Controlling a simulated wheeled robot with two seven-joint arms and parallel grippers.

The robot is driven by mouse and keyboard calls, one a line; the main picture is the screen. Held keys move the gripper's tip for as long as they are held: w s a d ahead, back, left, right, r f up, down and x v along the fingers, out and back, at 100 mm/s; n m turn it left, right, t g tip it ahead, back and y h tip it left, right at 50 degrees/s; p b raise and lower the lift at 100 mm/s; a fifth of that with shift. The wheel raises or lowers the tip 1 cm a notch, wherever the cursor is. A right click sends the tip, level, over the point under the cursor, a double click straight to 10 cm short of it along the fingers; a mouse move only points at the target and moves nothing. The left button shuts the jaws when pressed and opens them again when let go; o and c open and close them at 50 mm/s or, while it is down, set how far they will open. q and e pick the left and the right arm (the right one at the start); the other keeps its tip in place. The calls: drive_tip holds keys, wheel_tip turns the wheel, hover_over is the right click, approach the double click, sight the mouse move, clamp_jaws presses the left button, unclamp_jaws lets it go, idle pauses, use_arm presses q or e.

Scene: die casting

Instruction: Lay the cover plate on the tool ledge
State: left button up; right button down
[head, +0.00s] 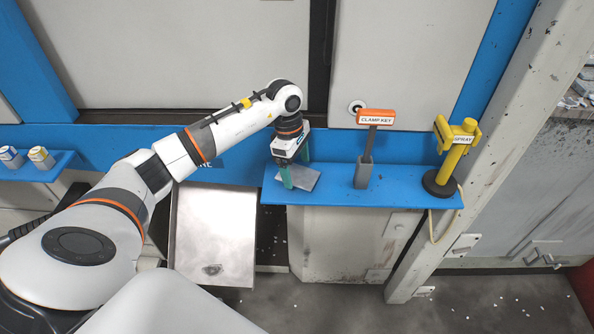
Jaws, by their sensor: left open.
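The blue tool ledge (328,188) runs along the front of the machine, right of centre. A grey flat plate (305,180), which looks like the cover plate, lies on the ledge's left end. My left gripper (297,182) is over that plate with its green fingers pointing down. The fingers are open, one at the plate's left part and one behind it. I cannot tell whether they touch the plate. My right gripper is not in view.
A clamp key (375,118) with an orange handle stands in a grey holder on the ledge. A yellow spray tool (456,150) stands at the ledge's right end. A metal tray-like panel (215,235) is below left. A small blue shelf (62,160) holds small items at far left.

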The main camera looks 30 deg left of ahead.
sight(291, 172)
use_arm(q)
wheel_tip(291, 172, up, 10)
drive_tip(key=a+b, duration=0.1)
drive_tip(key=b, duration=0.1)
drive_tip(key=shift+s+a, duration=0.15)
drive_tip(key=shift+a, duration=0.1)
idle(0.3)
